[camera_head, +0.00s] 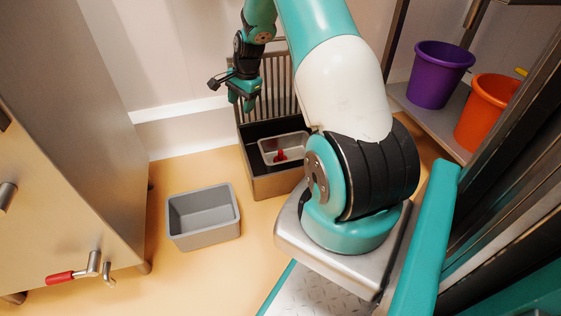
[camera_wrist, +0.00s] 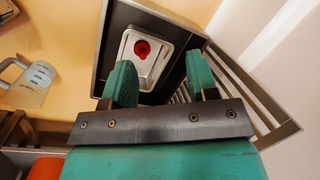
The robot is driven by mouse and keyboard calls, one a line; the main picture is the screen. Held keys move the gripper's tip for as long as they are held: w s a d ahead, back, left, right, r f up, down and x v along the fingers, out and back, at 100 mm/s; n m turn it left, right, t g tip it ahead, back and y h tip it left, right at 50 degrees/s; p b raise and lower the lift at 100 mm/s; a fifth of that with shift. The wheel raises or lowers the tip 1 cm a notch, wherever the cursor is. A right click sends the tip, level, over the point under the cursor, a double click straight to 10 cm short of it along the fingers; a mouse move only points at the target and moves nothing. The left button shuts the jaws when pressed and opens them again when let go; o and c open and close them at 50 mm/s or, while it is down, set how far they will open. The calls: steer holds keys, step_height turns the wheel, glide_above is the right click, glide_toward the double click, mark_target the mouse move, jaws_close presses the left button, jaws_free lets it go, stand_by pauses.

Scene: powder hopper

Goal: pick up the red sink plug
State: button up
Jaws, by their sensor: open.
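The red sink plug (camera_head: 281,155) sits in a small steel basin (camera_head: 298,137), which is set inside a dark-lined metal box (camera_head: 272,187) with a slatted back. In the wrist view the plug (camera_wrist: 142,48) shows as a round red piece in the basin (camera_wrist: 157,66), beyond and between my fingertips. My gripper (camera_head: 241,101) is above the box's back left, higher than the plug and apart from it. In the wrist view my gripper (camera_wrist: 159,77) has its two teal fingers spread with nothing between them. My arm partly hides the box's right side in the head view.
A grey tub (camera_head: 203,236) stands on the floor left of the box. A metal cabinet (camera_head: 75,200) with a red handle (camera_head: 60,278) is at left. A purple bucket (camera_head: 440,78) and an orange bucket (camera_head: 485,115) stand on a shelf at right. A measuring jug (camera_wrist: 32,85) shows in the wrist view.

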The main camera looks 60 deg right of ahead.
steer(key=s+d+f+m, duration=0.4)
steer(key=d+f+m, duration=0.3)
steer(key=d+f, duration=0.3)
steer(key=m, duration=0.4)
glide_toward(281, 151)
steer(key=shift+t+y, duration=0.3)
steer(key=b+x, duration=0.6)
steer(key=b, duration=0.1)
steer(key=shift+s+d+f, duration=0.15)
steer(key=shift+d+f, duration=0.1)
steer(key=shift+d, duration=0.1)
steer(key=b+x, duration=0.5)
steer(key=x, duration=0.1)
steer(key=shift+a, duration=0.1)
steer(key=shift+r, duration=0.1)
steer(key=shift+c, duration=0.4)
jaws_close()
